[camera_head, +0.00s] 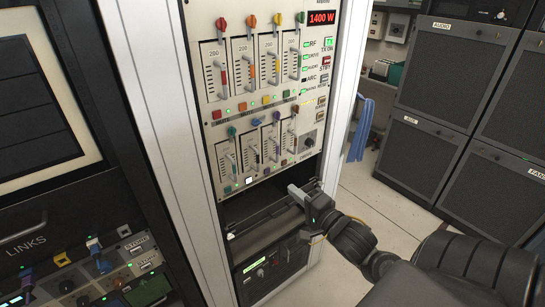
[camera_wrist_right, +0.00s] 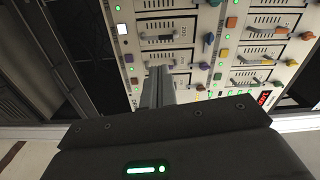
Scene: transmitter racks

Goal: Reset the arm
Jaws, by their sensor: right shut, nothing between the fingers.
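My right gripper (camera_head: 300,192) is in front of the transmitter rack, just below the lower row of sliders on its cream panel (camera_head: 213,130). Its fingers are together with nothing between them. In the right wrist view, the shut fingers (camera_wrist_right: 158,88) point towards the panel, which looks turned there. I cannot tell from these views whether the fingertips touch the rack. My right arm comes in from the lower right of the head view. My left gripper is not in view.
A red display (camera_head: 322,18) reads 1400 W. Below the panel are a dark open bay (camera_head: 255,205) and a black unit with a green screen (camera_head: 255,264). A patch panel (camera_head: 85,270) stands left, dark speaker cabinets (camera_head: 440,85) right. A blue cloth (camera_head: 361,130) hangs behind. Floor shows between.

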